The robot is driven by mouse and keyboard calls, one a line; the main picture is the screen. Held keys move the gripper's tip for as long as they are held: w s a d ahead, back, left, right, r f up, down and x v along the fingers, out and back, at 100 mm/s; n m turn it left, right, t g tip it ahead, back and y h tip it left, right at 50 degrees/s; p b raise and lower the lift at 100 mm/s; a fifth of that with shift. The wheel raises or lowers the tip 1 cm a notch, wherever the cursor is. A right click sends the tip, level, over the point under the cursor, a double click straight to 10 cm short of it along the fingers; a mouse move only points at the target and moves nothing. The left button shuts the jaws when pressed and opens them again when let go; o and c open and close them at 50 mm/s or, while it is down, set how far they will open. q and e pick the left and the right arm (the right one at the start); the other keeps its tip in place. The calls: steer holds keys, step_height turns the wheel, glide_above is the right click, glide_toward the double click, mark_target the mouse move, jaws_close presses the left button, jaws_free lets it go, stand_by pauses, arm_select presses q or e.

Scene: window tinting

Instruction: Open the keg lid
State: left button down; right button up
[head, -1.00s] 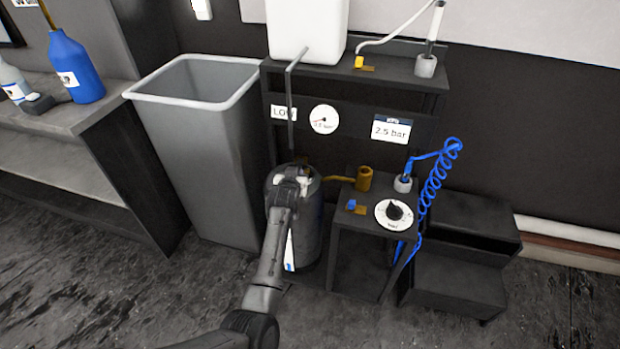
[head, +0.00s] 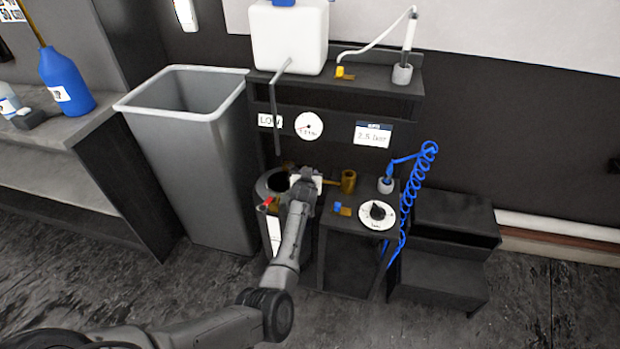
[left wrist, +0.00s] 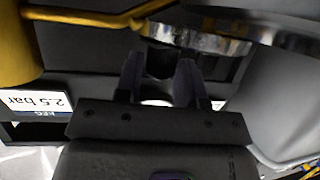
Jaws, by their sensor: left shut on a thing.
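The keg (head: 257,216) is a dark upright cylinder with a white label, between the grey bin and the small black stand. Its round mouth shows as a dark opening at the top. My left gripper (head: 303,177) is at the right side of the keg's top, shut on what appears to be the keg lid; the arm and hand hide most of it. In the left wrist view, the gripper fingers (left wrist: 158,78) reach toward a shiny round metal edge (left wrist: 200,38), and their exact grip is dark. My right gripper is not in view.
A tall grey bin (head: 195,150) stands left of the keg. The black stand (head: 335,228) with a dial (head: 377,214) and brass fitting (head: 348,181) is close on the right. A coiled blue hose (head: 415,190) hangs beyond. A thin grey bar (head: 275,110) hangs above.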

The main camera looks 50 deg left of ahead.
arm_select(q)
steer(key=shift+w+d, duration=0.1)
steer(key=shift+w, duration=0.05)
stand_by(0.4)
steer(key=c, duration=1.1)
jaws_free()
steer(key=shift+o, duration=0.9)
steer(key=shift+w, duration=0.15)
steer(key=shift+s+d+r+p, duration=0.25)
steer(key=shift+s+r+p, duration=0.15)
steer(key=shift+s+p, duration=0.1)
steer(key=p+v, duration=0.6)
steer(key=v, duration=0.6)
steer(key=shift+s+d, duration=0.2)
steer(key=shift+d, duration=0.15)
